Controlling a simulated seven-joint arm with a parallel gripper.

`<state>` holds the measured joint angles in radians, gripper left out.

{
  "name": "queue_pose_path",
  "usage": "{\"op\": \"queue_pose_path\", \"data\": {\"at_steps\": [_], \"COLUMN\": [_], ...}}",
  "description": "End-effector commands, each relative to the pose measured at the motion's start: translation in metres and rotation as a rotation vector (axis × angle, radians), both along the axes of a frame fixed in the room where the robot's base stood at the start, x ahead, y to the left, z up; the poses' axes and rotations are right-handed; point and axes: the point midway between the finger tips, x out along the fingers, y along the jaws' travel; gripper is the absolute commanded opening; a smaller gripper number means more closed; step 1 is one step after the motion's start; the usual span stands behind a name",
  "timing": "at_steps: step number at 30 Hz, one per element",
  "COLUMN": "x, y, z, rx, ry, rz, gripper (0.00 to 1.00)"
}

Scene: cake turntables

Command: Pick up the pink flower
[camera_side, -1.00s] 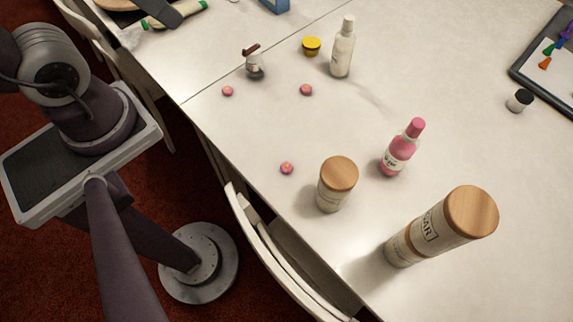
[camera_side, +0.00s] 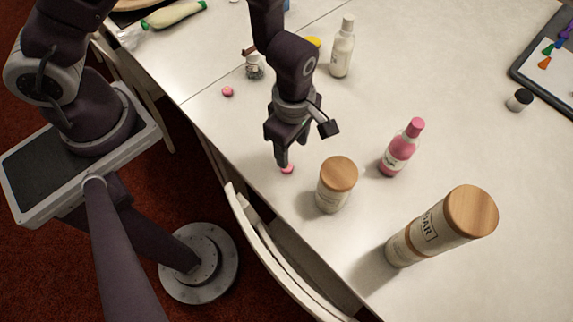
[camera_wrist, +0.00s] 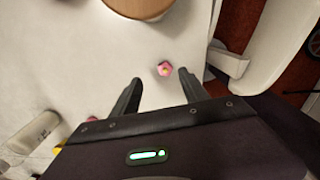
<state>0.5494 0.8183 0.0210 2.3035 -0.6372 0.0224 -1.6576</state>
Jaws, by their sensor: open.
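A small pink flower (camera_side: 287,169) lies on the white table near its front edge, just left of the wood-lidded jar. It also shows in the wrist view (camera_wrist: 164,68), with a yellow centre, just beyond the fingertips and roughly between their lines. My gripper (camera_side: 282,161) points down at this flower, with its fingers partly covering it in the side view. In the wrist view my gripper (camera_wrist: 160,78) has its fingers apart, with nothing between them. Another pink flower (camera_side: 228,91) lies farther back to the left.
A short wood-lidded jar (camera_side: 336,188) stands close to the right of my gripper. A pink bottle (camera_side: 398,150) and a tall sugar canister (camera_side: 440,228) stand farther right. A white bottle (camera_side: 343,48) stands behind. A chair back (camera_side: 266,235) is near the table edge.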

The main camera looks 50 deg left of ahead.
Motion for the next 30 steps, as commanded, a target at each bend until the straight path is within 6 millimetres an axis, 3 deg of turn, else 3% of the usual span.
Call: {"op": "queue_pose_path", "data": {"at_steps": [12,19,20,27,30], "x": [-0.012,-0.011,-0.011,-0.011,-0.011], "y": [0.010,0.010,0.010,0.010,0.010], "z": [-0.065,-0.068,-0.068,-0.067,-0.067], "rx": [0.000,-0.002,-0.002,-0.002,-0.002], "ry": [0.005,0.003,0.003,0.003,0.003], "rz": [0.003,0.001,0.001,0.001,0.001], "gripper": [0.52,0.52,0.50,0.03,0.00]}}
